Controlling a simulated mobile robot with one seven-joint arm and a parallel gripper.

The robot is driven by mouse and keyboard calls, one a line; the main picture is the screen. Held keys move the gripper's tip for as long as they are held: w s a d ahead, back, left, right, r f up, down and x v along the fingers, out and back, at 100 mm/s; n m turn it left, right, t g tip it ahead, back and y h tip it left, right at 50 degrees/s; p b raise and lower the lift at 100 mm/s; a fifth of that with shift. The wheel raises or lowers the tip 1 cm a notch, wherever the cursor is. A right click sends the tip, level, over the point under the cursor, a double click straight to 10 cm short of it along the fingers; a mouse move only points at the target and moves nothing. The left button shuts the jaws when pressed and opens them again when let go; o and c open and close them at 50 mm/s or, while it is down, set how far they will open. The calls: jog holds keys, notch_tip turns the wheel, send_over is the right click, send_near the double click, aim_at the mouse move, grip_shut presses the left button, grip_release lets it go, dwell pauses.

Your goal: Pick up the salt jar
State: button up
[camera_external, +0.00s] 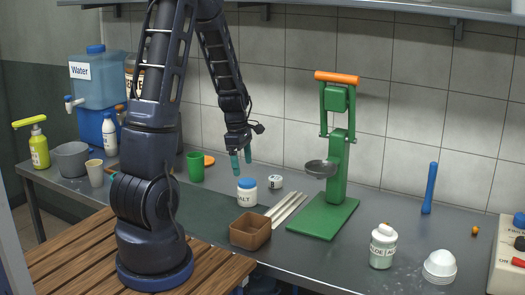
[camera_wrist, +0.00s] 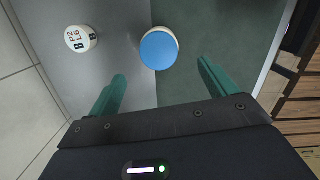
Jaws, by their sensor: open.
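The salt jar (camera_external: 247,193) is a white jar with a blue lid and a "SALT" label. It stands upright on the grey counter, left of the middle in the external view. In the wrist view its round blue lid (camera_wrist: 159,50) shows from above. My gripper (camera_external: 240,163) points down just above the jar, its green fingers apart and empty. In the wrist view the fingers (camera_wrist: 160,86) sit either side below the lid, and the jar is beyond their tips, not between them.
A small white labelled container (camera_external: 275,182) stands close to the jar's right; it also shows in the wrist view (camera_wrist: 80,39). A brown square box (camera_external: 250,231) and pale sticks (camera_external: 286,209) lie in front. The green press (camera_external: 335,165) stands to the right, a green cup (camera_external: 195,166) to the left.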

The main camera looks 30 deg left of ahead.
aim_at(245, 181)
jog(key=f, duration=0.4)
jog(key=shift+w+d+f, duration=0.1)
jog(key=shift+d+f, duration=0.15)
jog(key=shift+w+d+f, duration=0.1)
jog(key=shift+d+f, duration=0.1)
jog(key=shift+f, duration=0.85)
jog(key=shift+d+f, duration=0.25)
jog(key=shift+f, duration=0.85)
jog(key=shift+w+d+f, duration=0.1)
jog(key=shift+d+f, duration=0.1)
jog(key=shift+f, duration=0.85)
jog(key=shift+c, duration=0.3)
jog(key=c, duration=1.1)
